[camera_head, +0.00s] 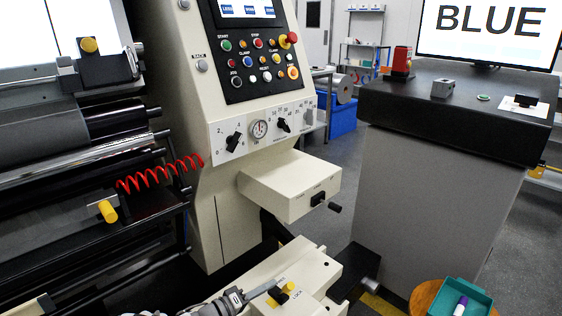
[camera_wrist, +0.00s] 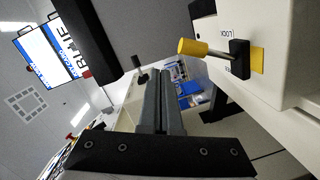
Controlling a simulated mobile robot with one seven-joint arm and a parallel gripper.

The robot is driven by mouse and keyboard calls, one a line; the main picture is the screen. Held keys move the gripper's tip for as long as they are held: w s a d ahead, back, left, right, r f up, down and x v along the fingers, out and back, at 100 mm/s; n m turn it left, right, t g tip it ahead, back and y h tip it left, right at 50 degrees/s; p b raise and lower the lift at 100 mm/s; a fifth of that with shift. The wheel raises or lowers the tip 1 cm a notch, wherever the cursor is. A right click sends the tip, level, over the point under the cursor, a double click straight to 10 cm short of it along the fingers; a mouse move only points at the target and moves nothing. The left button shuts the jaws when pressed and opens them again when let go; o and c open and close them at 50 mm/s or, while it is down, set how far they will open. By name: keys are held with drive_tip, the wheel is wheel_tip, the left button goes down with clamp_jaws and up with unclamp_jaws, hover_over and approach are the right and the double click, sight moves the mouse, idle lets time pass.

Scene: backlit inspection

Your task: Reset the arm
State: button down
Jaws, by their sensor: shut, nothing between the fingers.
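My gripper (camera_head: 272,286) reaches in from the bottom of the head view, over the cream machine housing, close to a lever with a yellow knob (camera_head: 288,286) and a black base beside the word LOCK. In the wrist view my gripper (camera_wrist: 170,78) has its two dark fingers together with nothing between them. There the yellow-knobbed lever (camera_wrist: 192,47) stands to the right of the fingers, apart from them in the picture. Most of my arm is outside the head view.
The control panel (camera_head: 258,62) with buttons and dials rises behind. A cream box (camera_head: 290,187) with a black handle juts out below it. A dark-topped cabinet (camera_head: 430,90) carries a monitor reading BLUE (camera_head: 490,22). A teal tray (camera_head: 440,298) sits on a round stool at lower right.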

drive_tip(key=s+d+r+m+g+y, duration=0.25)
drive_tip(key=s+d+r+g, duration=0.25)
drive_tip(key=d+r, duration=0.3)
drive_tip(key=s+d+r+m+g+y, duration=0.2)
drive_tip(key=s+d+r+g+y, duration=0.25)
drive_tip(key=d+r, duration=0.4)
drive_tip(key=s+d+r+n+t+y, duration=0.15)
drive_tip(key=s+r+t+y, duration=0.35)
drive_tip(key=s+r, duration=1.15)
wheel_tip(320, 180, up, 19)
drive_tip(key=s+y+p, duration=0.1)
drive_tip(key=s+p, duration=0.1)
drive_tip(key=p, duration=1.8)
drive_tip(key=shift+d+r, duration=0.15)
drive_tip(key=shift+d, duration=0.05)
drive_tip(key=shift+d+g, duration=0.1)
drive_tip(key=shift+g, duration=0.15)
